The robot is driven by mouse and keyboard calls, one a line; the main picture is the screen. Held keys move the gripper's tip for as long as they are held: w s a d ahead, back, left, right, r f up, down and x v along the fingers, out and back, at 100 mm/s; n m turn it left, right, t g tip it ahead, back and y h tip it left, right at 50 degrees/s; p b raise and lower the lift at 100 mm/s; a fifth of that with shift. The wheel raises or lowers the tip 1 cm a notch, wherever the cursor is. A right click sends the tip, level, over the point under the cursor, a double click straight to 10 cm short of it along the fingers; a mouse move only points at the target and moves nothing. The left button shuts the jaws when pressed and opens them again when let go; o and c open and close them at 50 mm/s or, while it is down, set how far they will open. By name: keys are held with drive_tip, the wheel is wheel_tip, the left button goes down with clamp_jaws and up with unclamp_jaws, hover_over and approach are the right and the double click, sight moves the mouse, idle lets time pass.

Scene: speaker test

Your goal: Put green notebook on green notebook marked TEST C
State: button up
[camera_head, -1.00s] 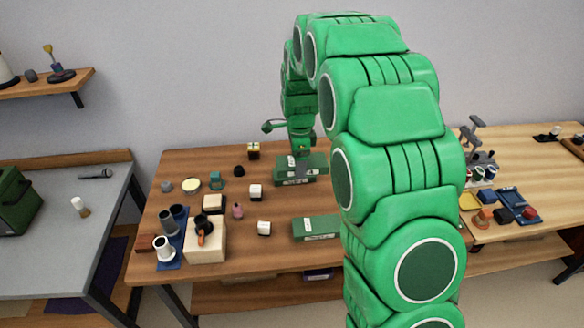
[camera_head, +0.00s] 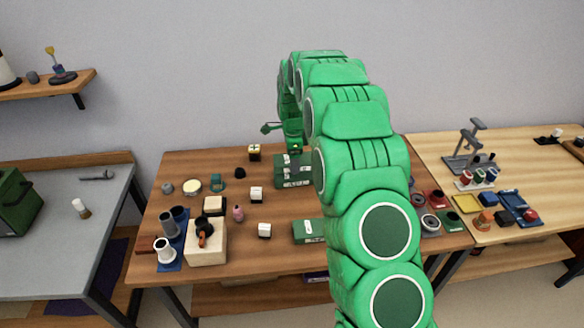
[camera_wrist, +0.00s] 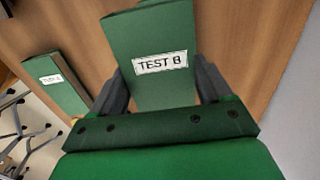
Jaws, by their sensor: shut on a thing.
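A green notebook with a white label reading TEST B (camera_wrist: 160,40) is between the two dark fingers of my gripper (camera_wrist: 163,84) in the wrist view. The fingers are shut on its sides. In the head view my gripper (camera_head: 295,158) is at this notebook (camera_head: 287,180) near the back of the brown table; I cannot tell whether it is lifted. A second green notebook (camera_head: 308,232) lies nearer the front edge, its right part hidden by my arm. A green notebook with a label too small to read (camera_wrist: 62,92) also shows at left in the wrist view.
The brown table (camera_head: 280,255) holds small blocks, a wooden block with a dark and orange item (camera_head: 206,245), and cups on a blue mat (camera_head: 172,262) at left. Red and dark round items (camera_head: 433,208) stand right of my arm. Bare tabletop lies between the notebooks.

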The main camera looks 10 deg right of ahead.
drive_tip(key=shift+w+a+f, duration=0.1)
drive_tip(key=shift+w+f, duration=0.85)
drive_tip(key=shift+f, duration=1.8)
drive_tip(key=shift+f, duration=0.15)
drive_tip(key=o, duration=1.1)
